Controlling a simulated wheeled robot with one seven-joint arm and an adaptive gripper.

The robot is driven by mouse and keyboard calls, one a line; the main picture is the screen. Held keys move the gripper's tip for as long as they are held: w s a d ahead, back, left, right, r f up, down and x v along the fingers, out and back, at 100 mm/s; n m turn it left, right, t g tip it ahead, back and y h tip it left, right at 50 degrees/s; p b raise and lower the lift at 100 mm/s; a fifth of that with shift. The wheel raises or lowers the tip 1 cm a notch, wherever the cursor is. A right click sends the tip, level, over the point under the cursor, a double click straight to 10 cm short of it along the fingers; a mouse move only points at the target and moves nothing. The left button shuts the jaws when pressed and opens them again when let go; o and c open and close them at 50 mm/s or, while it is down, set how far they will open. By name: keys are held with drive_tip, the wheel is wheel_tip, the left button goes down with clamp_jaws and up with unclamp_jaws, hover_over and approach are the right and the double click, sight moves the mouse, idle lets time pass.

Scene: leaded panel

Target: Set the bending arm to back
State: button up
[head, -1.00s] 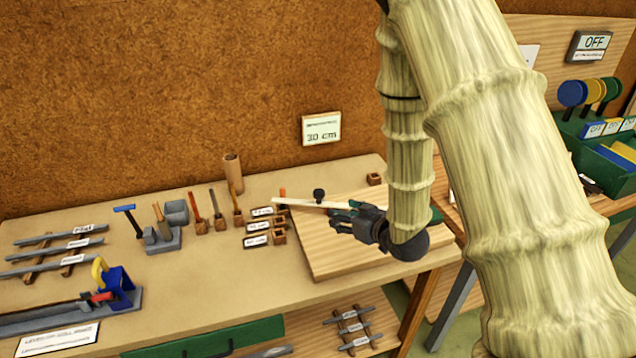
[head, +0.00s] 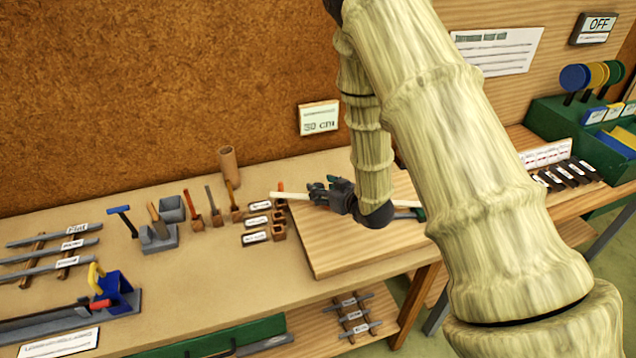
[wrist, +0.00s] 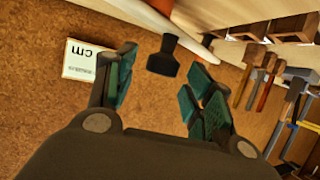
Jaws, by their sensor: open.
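A pale straight bar (head: 290,196), which looks like the bending arm, lies over the wooden board on the bench. It also crosses the top of the wrist view (wrist: 185,38). A dark knob (wrist: 165,56) on it shows in the wrist view, ahead of and between my open fingertips, with no clear contact; in the head view my gripper hides it. My gripper (head: 316,190) is open and empty above the board, at the bar. Part of the bar's right side is hidden behind my gripper and arm.
The wooden board (head: 345,245) lies on the bench. Tools (head: 215,205) in holders and small labelled blocks (head: 257,221) stand left of it. A blue device (head: 118,292) is at far left. A "30 cm" sign (head: 319,118) hangs on the back wall.

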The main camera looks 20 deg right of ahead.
drive_tip(key=shift+p+x, duration=0.4)
drive_tip(key=shift+x, duration=1.1)
drive_tip(key=shift+c, duration=0.2)
clamp_jaws()
drive_tip(key=shift+s+a, duration=0.1)
drive_tip(key=shift+a, duration=0.05)
